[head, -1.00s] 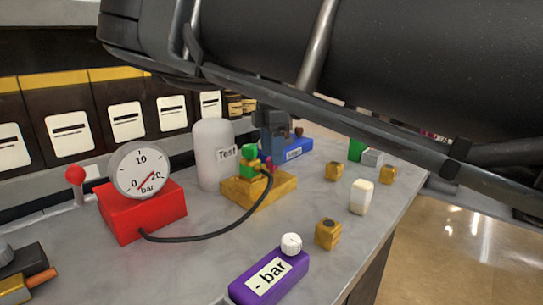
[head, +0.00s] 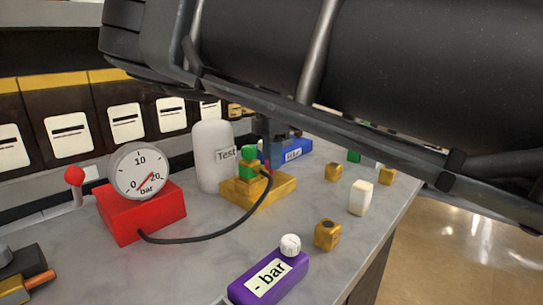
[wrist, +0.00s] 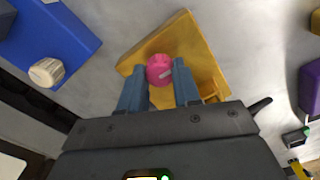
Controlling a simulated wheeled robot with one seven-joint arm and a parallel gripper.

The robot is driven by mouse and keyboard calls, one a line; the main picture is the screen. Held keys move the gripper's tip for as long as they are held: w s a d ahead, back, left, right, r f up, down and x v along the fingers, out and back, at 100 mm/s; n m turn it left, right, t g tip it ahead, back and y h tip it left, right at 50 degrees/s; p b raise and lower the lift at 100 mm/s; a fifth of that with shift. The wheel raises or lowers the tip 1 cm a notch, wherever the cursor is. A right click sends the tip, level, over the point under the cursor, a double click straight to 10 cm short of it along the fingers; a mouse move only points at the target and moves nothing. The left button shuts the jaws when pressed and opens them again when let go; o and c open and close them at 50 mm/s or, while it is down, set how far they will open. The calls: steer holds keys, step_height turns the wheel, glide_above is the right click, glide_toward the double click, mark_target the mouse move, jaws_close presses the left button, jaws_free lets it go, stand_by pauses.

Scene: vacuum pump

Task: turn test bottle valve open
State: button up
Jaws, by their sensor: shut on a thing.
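The white test bottle (head: 211,165), with a "Test" label, stands upright on the bench. Beside it is a yellow valve base (head: 262,192) with a green block (head: 249,153) on top. A pink valve knob (wrist: 160,70) shows over the yellow base (wrist: 188,40) in the wrist view. My gripper (wrist: 166,74) has its two blue-grey fingers on either side of the knob, shut on it.
A red gauge box (head: 143,212) stands at left, with a black hose running to the valve. A purple "- bar" box (head: 268,278) lies in front, a blue box (head: 297,150) behind. Small yellow blocks (head: 328,235) and a white piece (head: 360,198) stand at right.

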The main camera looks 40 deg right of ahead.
steer(key=shift+n, duration=0.4)
steer(key=n+p, duration=0.1)
steer(key=n, duration=0.2)
steer(key=shift+r+n+p, duration=0.1)
steer(key=shift+n+p, duration=0.2)
steer(key=shift+n, duration=0.1)
steer(key=n+p, duration=0.1)
steer(key=n, duration=0.8)
steer(key=shift+p, duration=0.3)
steer(key=n, duration=0.4)
steer(key=shift+n, duration=0.3)
steer(key=o, duration=1.1)
steer(key=shift+c, duration=0.2)
